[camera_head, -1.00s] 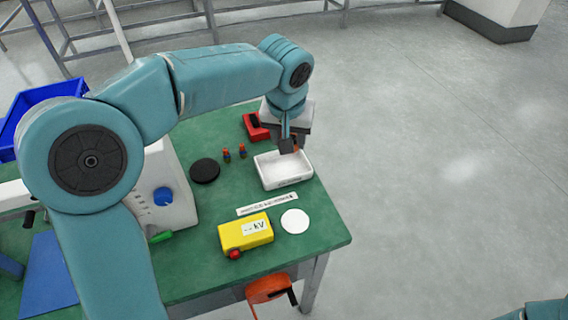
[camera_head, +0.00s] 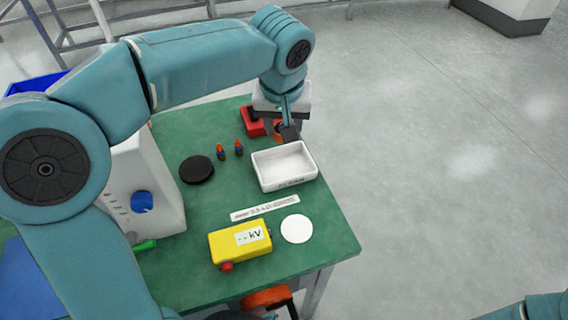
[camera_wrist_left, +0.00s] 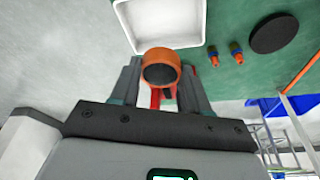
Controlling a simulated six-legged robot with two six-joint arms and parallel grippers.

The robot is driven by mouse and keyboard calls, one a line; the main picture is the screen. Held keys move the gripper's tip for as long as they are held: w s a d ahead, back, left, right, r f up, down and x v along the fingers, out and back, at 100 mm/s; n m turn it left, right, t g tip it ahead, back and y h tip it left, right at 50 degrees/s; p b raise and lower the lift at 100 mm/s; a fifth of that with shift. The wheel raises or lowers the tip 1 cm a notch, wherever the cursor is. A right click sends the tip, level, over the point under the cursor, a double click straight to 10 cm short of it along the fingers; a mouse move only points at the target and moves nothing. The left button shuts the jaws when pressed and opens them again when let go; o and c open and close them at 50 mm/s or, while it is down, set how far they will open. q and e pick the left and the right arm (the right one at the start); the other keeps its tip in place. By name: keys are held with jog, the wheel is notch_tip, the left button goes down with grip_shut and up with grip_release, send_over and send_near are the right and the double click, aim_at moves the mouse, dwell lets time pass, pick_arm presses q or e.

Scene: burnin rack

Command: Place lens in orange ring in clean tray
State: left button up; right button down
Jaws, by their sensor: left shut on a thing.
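My left gripper (camera_head: 284,132) is just beyond the far edge of the white clean tray (camera_head: 259,174), near the table's right edge. It is shut on the lens in the orange ring (camera_wrist_left: 160,67), a short orange cylinder with a dark round face. In the head view the orange ring (camera_head: 277,129) is partly hidden by the dark finger. In the left wrist view the ring sits between the two fingertips (camera_wrist_left: 158,72), close to the tray's rim (camera_wrist_left: 204,38). The tray looks empty. My right gripper is not in view.
A red box (camera_head: 251,122), two small orange-and-blue bottles (camera_head: 229,150) and a black disc (camera_head: 197,170) lie near the tray. A label strip (camera_head: 265,208), yellow kV box (camera_head: 240,242) and white disc (camera_head: 297,229) lie in front. Open floor is right of the table.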

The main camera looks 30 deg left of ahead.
aim_at(284, 166)
pick_arm(q)
notch_tip(284, 166, down, 10)
jog(key=shift+f+b, duration=0.2)
jog(key=shift+b, duration=0.8)
jog(key=shift+f, duration=0.25)
jog(key=shift+r, duration=0.1)
jog(key=shift+f, duration=0.25)
jog(key=o, duration=1.1)
jog(key=shift+r, duration=0.1)
jog(key=shift+r, duration=0.1)
